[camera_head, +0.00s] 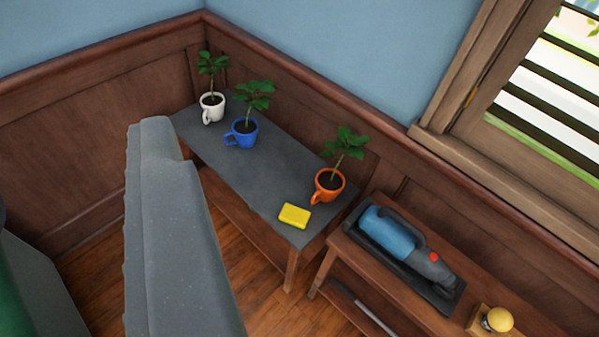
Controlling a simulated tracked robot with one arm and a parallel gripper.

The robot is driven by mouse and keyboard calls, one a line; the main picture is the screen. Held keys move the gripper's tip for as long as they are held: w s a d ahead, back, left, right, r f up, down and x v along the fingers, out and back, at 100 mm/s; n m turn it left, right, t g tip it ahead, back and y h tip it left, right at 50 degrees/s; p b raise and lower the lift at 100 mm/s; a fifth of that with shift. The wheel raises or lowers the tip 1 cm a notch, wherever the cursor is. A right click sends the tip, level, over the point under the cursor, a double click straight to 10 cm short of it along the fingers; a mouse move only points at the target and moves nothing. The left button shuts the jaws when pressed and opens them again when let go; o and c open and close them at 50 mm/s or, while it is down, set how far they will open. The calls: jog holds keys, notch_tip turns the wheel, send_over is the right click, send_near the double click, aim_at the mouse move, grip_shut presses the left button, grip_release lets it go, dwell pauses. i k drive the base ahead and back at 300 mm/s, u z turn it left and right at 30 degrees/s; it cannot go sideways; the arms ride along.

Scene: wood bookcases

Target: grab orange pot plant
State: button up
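The orange pot plant (329,185) is an orange mug-shaped pot with a handle and a small green-leaved plant. It stands upright near the right end of a grey-topped table (262,177). A blue pot plant (242,133) and a white pot plant (212,106) stand farther back to its left. A yellow block (295,215) lies in front of the orange pot. A large grey part, which looks like my gripper (158,150), rises in the left foreground, left of the orange pot and apart from it. Its fingers cannot be told apart.
A wooden bench (490,283) at right holds a blue and black tool (408,250) and a yellow round-topped object (497,319). Wood-panelled walls meet behind the table. A window (560,90) is at upper right. Wood floor (255,285) shows in front.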

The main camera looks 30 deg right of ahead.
aim_at(329, 182)
jog(key=z, duration=0.3)
jog(key=i, duration=0.9)
jog(key=z, duration=0.75)
